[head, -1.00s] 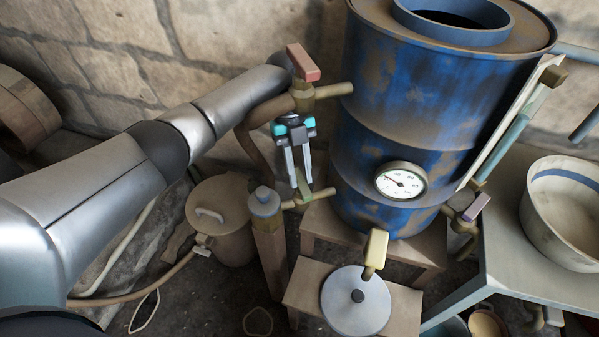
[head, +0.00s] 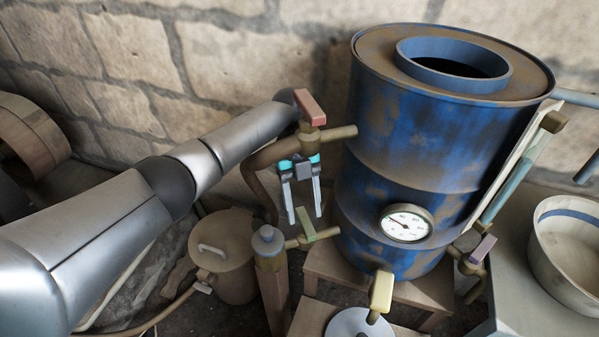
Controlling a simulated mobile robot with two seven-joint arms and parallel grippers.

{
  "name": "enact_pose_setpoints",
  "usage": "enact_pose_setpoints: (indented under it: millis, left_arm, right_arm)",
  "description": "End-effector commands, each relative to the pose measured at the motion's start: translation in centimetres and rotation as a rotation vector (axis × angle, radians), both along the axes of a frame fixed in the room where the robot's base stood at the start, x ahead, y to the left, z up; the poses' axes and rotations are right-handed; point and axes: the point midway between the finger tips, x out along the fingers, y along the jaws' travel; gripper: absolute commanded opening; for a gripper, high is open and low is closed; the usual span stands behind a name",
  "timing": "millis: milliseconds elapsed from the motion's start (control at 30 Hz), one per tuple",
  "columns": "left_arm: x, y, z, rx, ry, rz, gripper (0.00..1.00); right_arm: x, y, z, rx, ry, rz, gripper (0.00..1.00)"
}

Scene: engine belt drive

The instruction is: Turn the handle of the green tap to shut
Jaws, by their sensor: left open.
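The green tap's handle (head: 307,225) is a flat green lever on a small brass tap low at the left of the blue drum (head: 400,150). The lever stands up, slightly tilted, above the tap's pipe. My left gripper (head: 305,218) points down just above the tap, its two fingers apart. In the picture the upper end of the green lever lies between the fingertips; I cannot tell whether they touch it. My right gripper is not in view.
A red-handled tap (head: 309,108) on a bent pipe is close above my left gripper. A yellow-handled tap (head: 381,293) and a dial gauge (head: 406,223) are on the drum's front. A capped post (head: 268,243) stands left of the green tap. A lidded pot (head: 222,245) is further left.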

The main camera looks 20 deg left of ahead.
Motion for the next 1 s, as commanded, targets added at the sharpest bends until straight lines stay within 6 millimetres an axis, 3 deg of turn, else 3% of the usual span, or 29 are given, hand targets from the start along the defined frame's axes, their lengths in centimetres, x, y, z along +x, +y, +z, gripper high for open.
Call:
enact_pose_setpoints:
  millis: [600,800,1000]
  left_arm:
    - [3.8,2.7,11.5,-0.001,-0.001,0.001,0.57]
    - [4.3,3.1,13.0,0.001,-0.001,0.000,0.57]
    - [4.3,3.2,13.1,0.000,0.000,-0.001,0.57]
  right_arm:
    - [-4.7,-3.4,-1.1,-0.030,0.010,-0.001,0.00]
    - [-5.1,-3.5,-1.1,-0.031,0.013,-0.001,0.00]
    - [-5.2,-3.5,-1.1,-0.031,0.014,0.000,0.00]
